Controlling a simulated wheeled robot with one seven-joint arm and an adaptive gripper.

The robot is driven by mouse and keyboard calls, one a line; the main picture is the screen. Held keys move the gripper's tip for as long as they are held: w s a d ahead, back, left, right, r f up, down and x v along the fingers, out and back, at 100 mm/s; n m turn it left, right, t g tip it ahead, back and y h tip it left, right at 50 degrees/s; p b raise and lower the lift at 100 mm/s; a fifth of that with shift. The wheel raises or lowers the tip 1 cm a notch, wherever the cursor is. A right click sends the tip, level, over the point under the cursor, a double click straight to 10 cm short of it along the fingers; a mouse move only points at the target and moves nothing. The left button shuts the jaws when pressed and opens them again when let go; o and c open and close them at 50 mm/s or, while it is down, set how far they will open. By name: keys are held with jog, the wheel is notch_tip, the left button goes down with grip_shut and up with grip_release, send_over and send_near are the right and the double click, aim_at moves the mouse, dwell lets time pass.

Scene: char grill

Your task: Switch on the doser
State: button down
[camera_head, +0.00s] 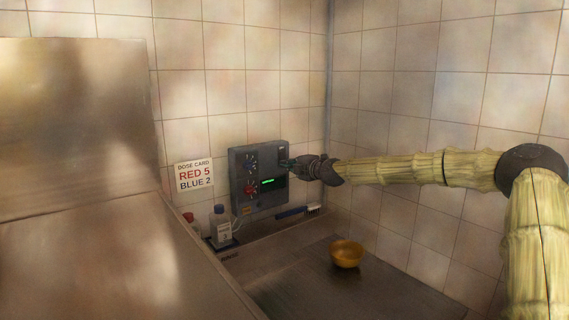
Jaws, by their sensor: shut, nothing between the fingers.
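The doser (236,172) is a grey box on the tiled back wall, near the corner. A blue knob (250,163) sits above a red knob (250,189) on its face. A small display (268,182) to their right shows a lit green line, too small to read. My gripper (290,164) reaches in from the right, with its fingertips at the upper right edge of the doser. It is shut with nothing in it. I cannot tell whether it touches the box. The part of the face behind the fingertips is hidden.
A dose card (194,175) on the wall reads RED 5, BLUE 2. A yellow bowl (346,254) sits on the counter, with a brush (291,212) behind. A large metal panel fills the left.

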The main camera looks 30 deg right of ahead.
aim_at(283, 157)
jog(key=shift+w+a+f+p, duration=0.15)
jog(key=shift+w+p, duration=0.2)
jog(key=shift+w, duration=0.85)
jog(key=shift+w+f+b, duration=0.1)
jog(key=shift+f+b, duration=0.05)
jog(key=shift+b, duration=0.15)
